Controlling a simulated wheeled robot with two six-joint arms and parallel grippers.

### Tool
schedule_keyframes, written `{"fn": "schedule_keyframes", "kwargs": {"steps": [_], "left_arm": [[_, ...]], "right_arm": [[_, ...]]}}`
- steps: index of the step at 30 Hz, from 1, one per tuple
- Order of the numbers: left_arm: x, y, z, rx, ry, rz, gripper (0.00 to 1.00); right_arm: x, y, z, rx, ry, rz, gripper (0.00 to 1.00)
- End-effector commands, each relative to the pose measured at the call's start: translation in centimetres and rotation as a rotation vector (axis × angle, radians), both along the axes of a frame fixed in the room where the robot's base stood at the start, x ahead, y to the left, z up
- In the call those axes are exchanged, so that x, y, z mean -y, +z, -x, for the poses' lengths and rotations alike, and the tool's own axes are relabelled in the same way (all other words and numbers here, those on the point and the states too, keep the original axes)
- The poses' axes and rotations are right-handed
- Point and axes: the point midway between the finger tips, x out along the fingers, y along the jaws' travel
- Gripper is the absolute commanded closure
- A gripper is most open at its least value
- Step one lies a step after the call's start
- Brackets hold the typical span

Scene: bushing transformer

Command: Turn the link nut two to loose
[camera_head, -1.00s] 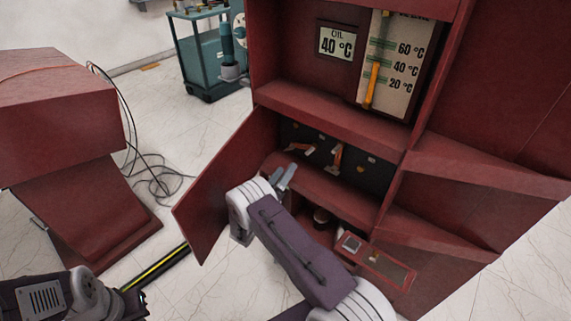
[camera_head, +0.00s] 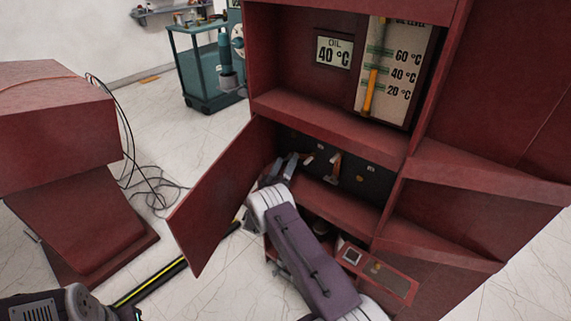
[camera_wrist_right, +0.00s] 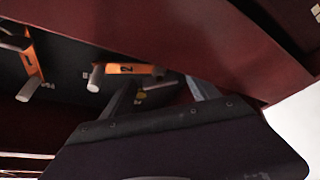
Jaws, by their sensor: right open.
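An orange link handle marked 2 (camera_wrist_right: 128,69), with a grey cylindrical grip at its left end, shows in the right wrist view. A small yellowish part (camera_wrist_right: 142,96) lies just below it, between my right gripper's fingers in the picture; I cannot tell whether it is the nut. My right gripper (camera_wrist_right: 160,88) is open, its fingers apart and reaching under the red cabinet edge. In the head view the right gripper (camera_head: 284,166) is inside the low compartment, left of the orange handles, partly hiding that corner. My left gripper is not in view.
A second orange handle marked 1 (camera_wrist_right: 32,62) is at left in the wrist view. The open cabinet door (camera_head: 215,200) stands left of my right arm. A red shelf edge (camera_head: 330,127) overhangs the compartment. A control panel (camera_head: 375,270) is lower right.

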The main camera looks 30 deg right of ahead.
Motion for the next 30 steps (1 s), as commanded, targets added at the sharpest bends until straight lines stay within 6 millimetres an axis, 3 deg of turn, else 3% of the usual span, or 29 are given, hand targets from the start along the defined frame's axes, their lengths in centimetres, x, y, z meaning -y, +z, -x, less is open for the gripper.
{"fn": "schedule_keyframes", "kwargs": {"steps": [3, 9, 10, 20, 30], "left_arm": [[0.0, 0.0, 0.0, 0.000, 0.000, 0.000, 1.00], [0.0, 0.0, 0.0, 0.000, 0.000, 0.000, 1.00], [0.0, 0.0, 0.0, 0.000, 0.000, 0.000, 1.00], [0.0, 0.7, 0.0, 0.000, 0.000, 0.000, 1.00], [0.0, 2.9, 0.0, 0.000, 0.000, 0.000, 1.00]], "right_arm": [[0.0, 0.0, 0.0, 0.000, 0.000, 0.000, 0.34], [0.0, 0.0, 0.0, 0.000, 0.000, 0.000, 0.89], [0.0, 0.0, 0.0, 0.000, 0.000, 0.000, 0.93], [0.0, 0.2, 0.1, -0.058, 0.000, 0.023, 0.93], [0.0, 0.5, 0.2, -0.301, 0.000, 0.122, 0.93]]}}
